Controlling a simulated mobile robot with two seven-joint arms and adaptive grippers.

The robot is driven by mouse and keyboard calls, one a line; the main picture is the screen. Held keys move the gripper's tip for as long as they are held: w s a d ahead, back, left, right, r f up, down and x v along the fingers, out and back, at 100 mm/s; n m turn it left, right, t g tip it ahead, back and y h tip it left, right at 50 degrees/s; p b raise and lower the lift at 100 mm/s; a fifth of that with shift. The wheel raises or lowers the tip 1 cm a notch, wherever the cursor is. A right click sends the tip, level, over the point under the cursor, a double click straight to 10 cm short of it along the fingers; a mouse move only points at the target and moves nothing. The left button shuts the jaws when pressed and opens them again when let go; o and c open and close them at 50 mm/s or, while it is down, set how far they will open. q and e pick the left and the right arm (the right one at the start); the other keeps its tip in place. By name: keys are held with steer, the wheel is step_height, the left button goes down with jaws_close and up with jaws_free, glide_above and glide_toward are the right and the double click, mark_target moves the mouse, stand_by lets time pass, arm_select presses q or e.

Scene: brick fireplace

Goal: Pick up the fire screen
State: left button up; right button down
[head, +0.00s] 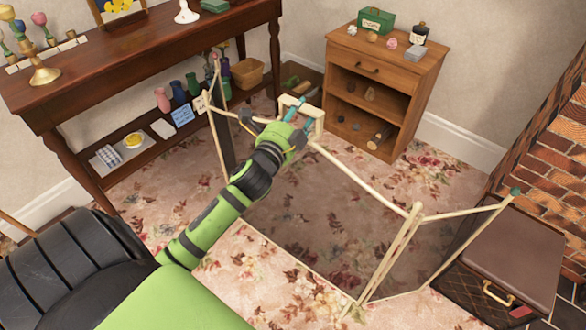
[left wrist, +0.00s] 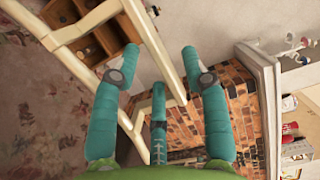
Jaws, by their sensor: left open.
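The fire screen (head: 330,220) stands upright and unfolded on the carpet, with a cream frame, dark see-through mesh and angled side panels. A cream handle loop (head: 319,118) rises from its top bar. My left gripper (head: 291,116) is at this handle, near the top middle of the screen. In the left wrist view the teal fingers are spread apart, with a cream bar of the screen (left wrist: 156,48) running between them. I cannot tell whether the fingers touch it. The arm hides part of the top bar. My right gripper is out of view.
A dark wooden table (head: 120,50) with vases on its lower shelf stands left. A small wooden cabinet (head: 395,60) is behind the screen. A brown suitcase (head: 510,255) lies close to the screen's right panel, by the brick fireplace (head: 560,140). Carpet in front is clear.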

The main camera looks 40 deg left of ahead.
arm_select(q)
steer(key=shift+w+a, duration=0.2)
steer(key=shift+w, duration=1)
jaws_close()
steer(key=shift+r, duration=0.35)
steer(key=shift+w+f, duration=0.1)
